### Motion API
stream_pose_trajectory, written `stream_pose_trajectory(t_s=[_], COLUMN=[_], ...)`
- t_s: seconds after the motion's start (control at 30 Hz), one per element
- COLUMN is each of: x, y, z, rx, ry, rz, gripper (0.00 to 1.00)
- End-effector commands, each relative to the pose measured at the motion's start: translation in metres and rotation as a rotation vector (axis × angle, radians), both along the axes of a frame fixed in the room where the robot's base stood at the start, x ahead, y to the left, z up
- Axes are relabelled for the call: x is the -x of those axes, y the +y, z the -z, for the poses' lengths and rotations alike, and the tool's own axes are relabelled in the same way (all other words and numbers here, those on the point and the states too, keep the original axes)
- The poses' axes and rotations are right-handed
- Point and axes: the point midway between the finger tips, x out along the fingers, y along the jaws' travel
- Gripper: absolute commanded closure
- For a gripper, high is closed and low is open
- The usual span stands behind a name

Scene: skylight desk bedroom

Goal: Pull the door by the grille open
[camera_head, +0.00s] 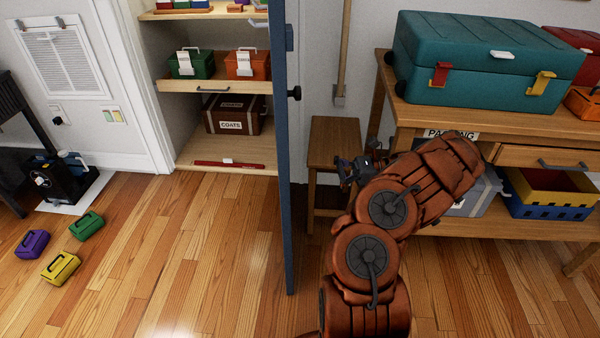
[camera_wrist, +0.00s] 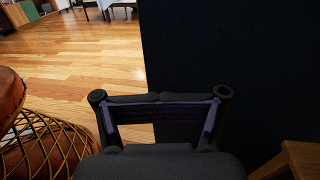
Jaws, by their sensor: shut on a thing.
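The door by the grille is a dark blue door (camera_head: 280,200). In the head view it stands swung out from the cupboard, almost edge-on, with the shelves behind it in sight. A black knob (camera_head: 294,93) sticks out on its right side. My gripper (camera_head: 344,170) is to the right of the door, with floor and a stool showing between them. In the wrist view the door's dark face (camera_wrist: 240,50) fills the right, beyond my gripper (camera_wrist: 159,99).
The grille (camera_head: 62,55) is on the left wall. A wooden stool (camera_head: 334,128) stands close to my gripper, and a workbench (camera_head: 480,125) with a teal case (camera_head: 480,65) is at the right. Small purple, green and yellow boxes (camera_head: 60,267) lie on the left floor.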

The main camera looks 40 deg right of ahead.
Motion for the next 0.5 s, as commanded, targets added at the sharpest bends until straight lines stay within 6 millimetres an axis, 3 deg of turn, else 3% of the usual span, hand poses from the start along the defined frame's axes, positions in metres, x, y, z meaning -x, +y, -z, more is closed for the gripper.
stream_pose_trajectory(t_s=[0.5], x=[-0.032], y=[0.054], z=[0.003], rx=[0.002], ry=[-0.001], rz=[-0.001], gripper=[1.00])
